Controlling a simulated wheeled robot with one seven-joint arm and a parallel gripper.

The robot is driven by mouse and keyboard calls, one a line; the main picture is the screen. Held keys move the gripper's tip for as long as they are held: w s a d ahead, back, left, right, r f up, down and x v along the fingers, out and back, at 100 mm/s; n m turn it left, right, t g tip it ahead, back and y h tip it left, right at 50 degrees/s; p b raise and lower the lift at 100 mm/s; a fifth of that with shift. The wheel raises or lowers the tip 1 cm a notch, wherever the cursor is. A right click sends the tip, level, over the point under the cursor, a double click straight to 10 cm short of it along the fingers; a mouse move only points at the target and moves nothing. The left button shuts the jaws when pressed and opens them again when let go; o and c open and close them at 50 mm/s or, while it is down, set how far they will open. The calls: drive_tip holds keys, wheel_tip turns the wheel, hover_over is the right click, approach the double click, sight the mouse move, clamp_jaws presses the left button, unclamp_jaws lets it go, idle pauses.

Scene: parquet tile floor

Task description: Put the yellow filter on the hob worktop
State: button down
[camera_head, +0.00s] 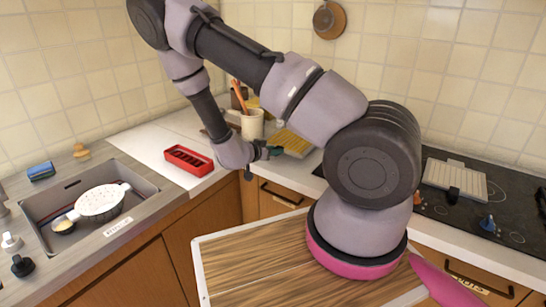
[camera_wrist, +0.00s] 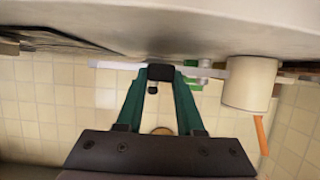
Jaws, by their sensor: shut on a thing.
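The yellow filter (camera_head: 293,143) is a ribbed yellow slab at the back of the counter, just left of the hob; my arm hides part of it. My gripper (camera_head: 270,152) is at its left side. In the wrist view, the green fingers of my gripper (camera_wrist: 160,75) are shut on a black knob at a thin, pale slab (camera_wrist: 112,65), which looks like the filter edge-on. The slab is close to the counter surface; I cannot tell whether it touches. The black hob worktop (camera_head: 510,205) is on the right, partly behind my arm.
A pale ribbed filter with a black knob (camera_head: 455,178) lies on the hob. A cream utensil pot (camera_head: 252,124) stands behind my gripper, also close by in the wrist view (camera_wrist: 249,84). A red rack (camera_head: 189,160) sits left, near the sink (camera_head: 60,207) with its white colander (camera_head: 100,199).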

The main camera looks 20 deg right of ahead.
sight(274, 164)
wheel_tip(274, 164, down, 3)
drive_tip(key=shift+f, duration=0.2)
drive_tip(key=c, duration=0.5)
unclamp_jaws()
drive_tip(key=shift+a+r, duration=0.1)
drive_tip(key=v, duration=1.2)
